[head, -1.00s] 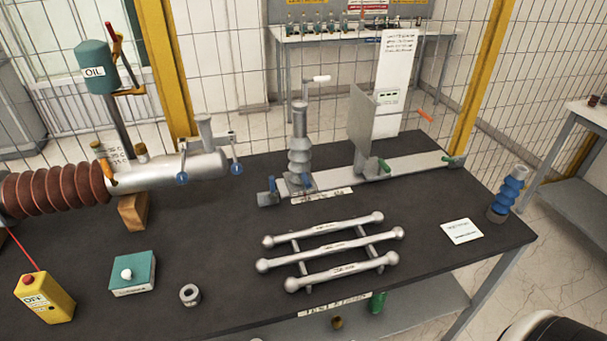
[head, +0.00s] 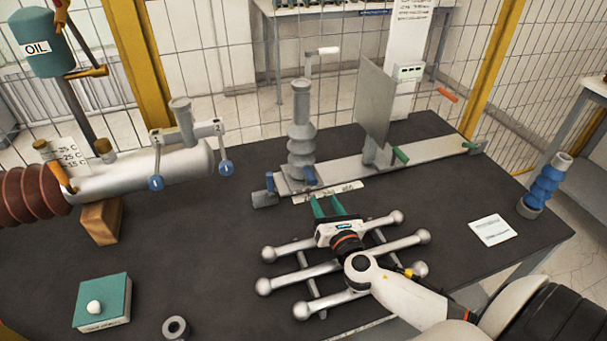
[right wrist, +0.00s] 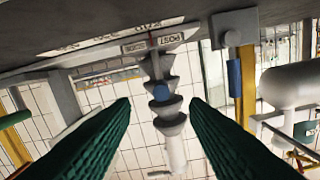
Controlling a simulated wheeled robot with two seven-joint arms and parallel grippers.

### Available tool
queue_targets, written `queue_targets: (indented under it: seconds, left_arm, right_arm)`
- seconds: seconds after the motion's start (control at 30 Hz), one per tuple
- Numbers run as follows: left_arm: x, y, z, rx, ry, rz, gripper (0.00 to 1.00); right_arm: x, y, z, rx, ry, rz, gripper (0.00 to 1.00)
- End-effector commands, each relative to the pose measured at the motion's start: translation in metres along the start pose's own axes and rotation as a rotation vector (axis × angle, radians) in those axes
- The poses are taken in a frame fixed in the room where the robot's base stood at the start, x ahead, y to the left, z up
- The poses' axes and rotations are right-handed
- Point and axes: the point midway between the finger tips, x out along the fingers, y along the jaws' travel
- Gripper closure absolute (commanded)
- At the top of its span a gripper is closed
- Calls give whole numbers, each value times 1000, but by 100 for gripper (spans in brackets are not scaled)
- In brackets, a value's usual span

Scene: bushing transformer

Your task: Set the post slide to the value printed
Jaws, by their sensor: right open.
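The grey ribbed post (head: 301,135) stands upright near the left end of the flat metal rail (head: 430,152), with a blue handle (head: 310,175) at its foot. A white label strip (head: 340,190) lies along the rail's front; its figures are too small to read. In the right wrist view, the post (right wrist: 163,117) hangs upside down beside a label reading POST (right wrist: 165,40). My right gripper (head: 328,206) is open, its green fingers just in front of the rail and apart from the handle. The blue handle (right wrist: 161,92) shows between the fingertips. My left gripper is out of view.
A grey plate (head: 374,105) with a green handle (head: 400,155) stands farther right on the rail. Metal bars (head: 290,250) on a rack lie under my right arm. A white card (head: 492,230) and a blue ribbed part (head: 543,185) are at right. An oil apparatus (head: 130,172) stands left.

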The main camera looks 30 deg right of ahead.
Motion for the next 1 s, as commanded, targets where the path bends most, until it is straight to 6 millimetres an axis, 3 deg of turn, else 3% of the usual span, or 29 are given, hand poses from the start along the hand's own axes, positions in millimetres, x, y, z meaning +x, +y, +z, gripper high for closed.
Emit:
queue_targets:
  seconds: [0.17,0.3,0.4,0.53,0.7,1.0]
  left_arm:
    - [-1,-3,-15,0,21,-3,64]
    - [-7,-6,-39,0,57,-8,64]
    - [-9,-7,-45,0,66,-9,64]
    - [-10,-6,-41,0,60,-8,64]
    - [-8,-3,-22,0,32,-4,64]
    - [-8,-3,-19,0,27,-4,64]
  right_arm:
    - [11,0,1,-23,2,-8,59]
    - [34,0,-1,-19,4,-6,59]
    - [55,-1,0,-19,4,-5,59]
    - [81,0,1,-18,3,-4,59]
    - [107,-1,2,-18,3,-5,59]
    - [121,-1,2,-16,1,-6,59]
